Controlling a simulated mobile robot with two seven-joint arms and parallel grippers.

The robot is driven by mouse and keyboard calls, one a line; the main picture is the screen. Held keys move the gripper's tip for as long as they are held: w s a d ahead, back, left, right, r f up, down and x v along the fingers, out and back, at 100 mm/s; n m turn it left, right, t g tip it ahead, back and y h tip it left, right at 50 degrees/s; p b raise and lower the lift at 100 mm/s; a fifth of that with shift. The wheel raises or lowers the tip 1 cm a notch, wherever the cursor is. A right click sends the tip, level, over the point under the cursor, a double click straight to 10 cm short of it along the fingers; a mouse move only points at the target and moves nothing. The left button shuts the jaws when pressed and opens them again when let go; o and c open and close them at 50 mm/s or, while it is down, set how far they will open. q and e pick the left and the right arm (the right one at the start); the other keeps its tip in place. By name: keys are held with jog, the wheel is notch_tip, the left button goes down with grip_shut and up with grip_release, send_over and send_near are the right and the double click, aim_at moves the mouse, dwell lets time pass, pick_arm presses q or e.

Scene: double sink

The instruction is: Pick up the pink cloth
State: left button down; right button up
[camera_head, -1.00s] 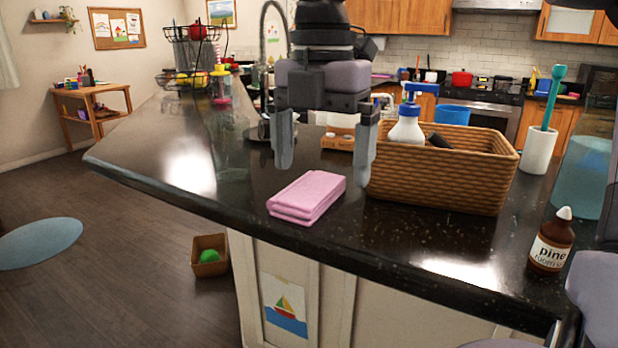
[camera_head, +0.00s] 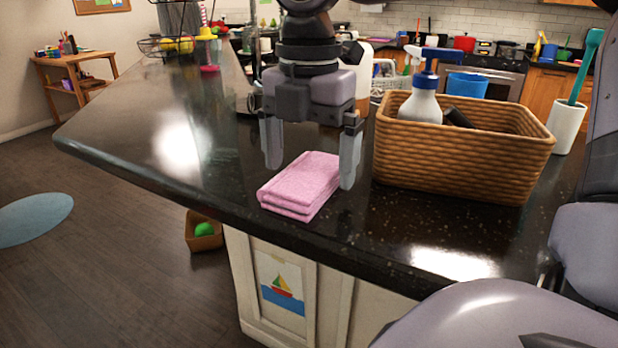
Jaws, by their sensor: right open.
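The pink cloth (camera_head: 300,186) is folded into a flat stack and lies on the black countertop (camera_head: 190,190), near its front edge. My right gripper (camera_head: 309,176) points down with its two fingers apart. One fingertip is at the cloth's back left and the other is at its right side. The gripper is open and holds nothing. I cannot tell whether the fingers touch the cloth or are just above it. My left gripper is not in the view.
A wicker basket (camera_head: 460,155) with a blue-topped pump bottle (camera_head: 422,104) stands close to the right of the cloth. A white cup (camera_head: 567,127) with a teal-handled brush stands further right. The counter left of the cloth is clear.

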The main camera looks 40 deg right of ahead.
jog(key=shift+f, duration=0.75)
jog(key=c, duration=1.1)
jog(key=shift+r, duration=0.15)
notch_tip(320, 180, up, 13)
jog(key=p, duration=0.2)
notch_tip(320, 180, up, 15)
jog(key=p, duration=0.5)
send_over(308, 173)
jog(key=o, duration=0.4)
jog(key=c, duration=0.3)
jog(key=shift+c, duration=0.2)
